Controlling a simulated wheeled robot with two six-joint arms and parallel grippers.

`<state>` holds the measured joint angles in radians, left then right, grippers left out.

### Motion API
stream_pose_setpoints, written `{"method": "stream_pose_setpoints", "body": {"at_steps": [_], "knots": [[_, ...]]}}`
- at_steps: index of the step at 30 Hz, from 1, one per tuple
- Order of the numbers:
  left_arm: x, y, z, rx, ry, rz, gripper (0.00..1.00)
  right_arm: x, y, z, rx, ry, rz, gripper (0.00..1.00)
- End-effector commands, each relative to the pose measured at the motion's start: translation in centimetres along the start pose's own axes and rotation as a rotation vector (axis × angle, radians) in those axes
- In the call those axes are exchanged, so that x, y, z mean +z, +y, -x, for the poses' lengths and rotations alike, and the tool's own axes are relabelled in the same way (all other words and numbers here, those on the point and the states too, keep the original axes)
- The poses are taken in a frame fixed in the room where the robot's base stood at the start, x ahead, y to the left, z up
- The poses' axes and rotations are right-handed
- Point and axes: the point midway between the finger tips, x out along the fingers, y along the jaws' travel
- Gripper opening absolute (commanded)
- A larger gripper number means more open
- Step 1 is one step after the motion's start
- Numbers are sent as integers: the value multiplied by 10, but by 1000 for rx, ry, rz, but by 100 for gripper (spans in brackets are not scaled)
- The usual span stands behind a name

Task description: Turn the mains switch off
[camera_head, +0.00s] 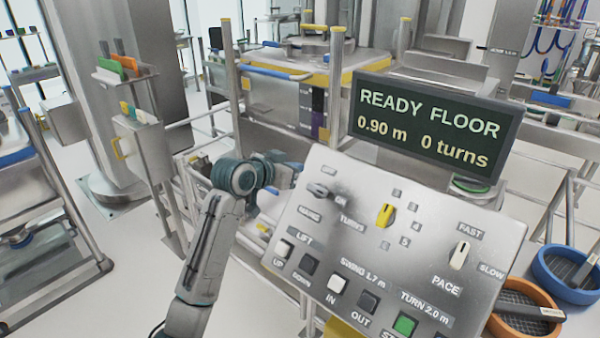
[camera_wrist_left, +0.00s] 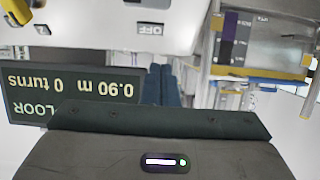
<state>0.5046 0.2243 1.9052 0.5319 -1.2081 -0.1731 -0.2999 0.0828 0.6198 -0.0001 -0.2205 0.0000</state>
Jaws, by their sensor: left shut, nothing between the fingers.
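The tilted grey control panel (camera_head: 365,262) fills the lower right of the head view. A grey rotary switch (camera_head: 318,190) is at its upper left, with a blurred label below it. This looks like the mains switch; its exact setting is unclear. My left gripper (camera_head: 293,173) is at the panel's upper-left edge, close to that switch, partly hard to make out. In the left wrist view my shut, empty fingers (camera_wrist_left: 160,82) point toward the panel's edge and an upside-down OFF label (camera_wrist_left: 149,29). Contact with the switch cannot be seen. My right gripper is not in view.
A yellow turns knob (camera_head: 385,214), a white pace lever (camera_head: 459,255) and several push buttons share the panel. A display (camera_head: 435,125) behind it reads READY FLOOR, 0.90 m, 0 turns. Orange (camera_head: 520,326) and blue (camera_head: 570,291) round trays stand at right.

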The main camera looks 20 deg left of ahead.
Motion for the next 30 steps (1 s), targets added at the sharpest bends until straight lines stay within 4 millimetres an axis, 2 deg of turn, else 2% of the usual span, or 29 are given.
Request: {"method": "stream_pose_setpoints", "body": {"at_steps": [14,15,21,30], "knots": [[-3,2,-91,2,-4,3,0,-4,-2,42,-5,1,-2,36],[6,0,-86,0,-7,1,0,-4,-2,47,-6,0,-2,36],[29,1,-77,0,-3,1,0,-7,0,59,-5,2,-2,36],[38,1,-75,-1,-1,0,0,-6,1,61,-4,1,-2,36]]}}
